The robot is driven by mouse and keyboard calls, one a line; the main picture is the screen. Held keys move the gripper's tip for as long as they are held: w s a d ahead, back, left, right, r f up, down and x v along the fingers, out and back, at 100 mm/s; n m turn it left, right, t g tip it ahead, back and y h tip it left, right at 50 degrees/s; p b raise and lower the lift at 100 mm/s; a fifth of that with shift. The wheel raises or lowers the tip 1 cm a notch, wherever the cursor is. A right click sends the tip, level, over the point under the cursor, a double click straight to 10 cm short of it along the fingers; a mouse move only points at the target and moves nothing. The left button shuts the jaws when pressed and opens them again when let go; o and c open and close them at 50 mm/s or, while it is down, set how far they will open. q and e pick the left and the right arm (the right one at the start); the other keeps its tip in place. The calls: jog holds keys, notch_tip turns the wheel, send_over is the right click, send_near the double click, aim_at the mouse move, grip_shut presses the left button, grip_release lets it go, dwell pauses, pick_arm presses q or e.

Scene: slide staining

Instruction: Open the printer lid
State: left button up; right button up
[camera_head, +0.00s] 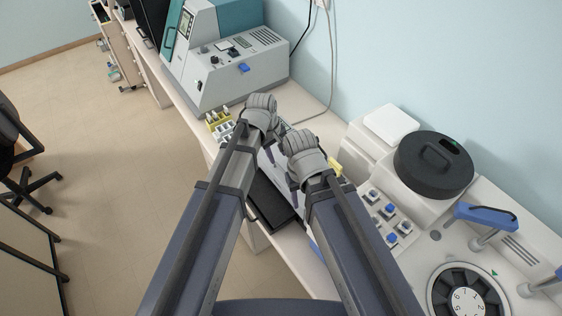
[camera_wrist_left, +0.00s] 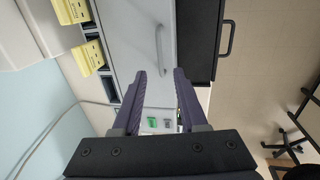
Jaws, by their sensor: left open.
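The printer shows in the left wrist view as a light grey box whose lid (camera_wrist_left: 130,35) carries a slim grey handle (camera_wrist_left: 159,50). The lid looks flat and down. A black tray part with its own dark handle (camera_wrist_left: 228,37) lies along its right side. In the head view my arms cover most of the printer; the black part (camera_head: 270,203) shows between them. My left gripper (camera_wrist_left: 161,73) is open and empty, its fingertips pointing toward the lid near the handle's lower end. In the head view my right wrist (camera_head: 305,155) is beside the left one; its jaw opening is hidden.
Yellow slide boxes (camera_wrist_left: 88,54) stand beside the printer. A grey and teal machine (camera_head: 225,65) is farther along the bench. At right is a white stainer with a black round lid (camera_head: 433,165) and a numbered dial (camera_head: 466,298). A wall runs behind; open floor lies left.

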aim_at(282, 169)
pick_arm(q)
jog(key=shift+w+d+f+b, duration=0.15)
jog(key=shift+d+f+b, duration=0.05)
jog(key=shift+f+b, duration=1.1)
jog(key=shift+w+d+f+b, duration=0.1)
jog(key=shift+d+f+b, duration=0.15)
jog(key=shift+f+b, duration=1)
jog(key=shift+w+d+f+b, duration=0.15)
jog(key=shift+d+f+b, duration=0.05)
jog(key=shift+f+b, duration=1.1)
jog(key=shift+r, duration=0.1)
grip_shut()
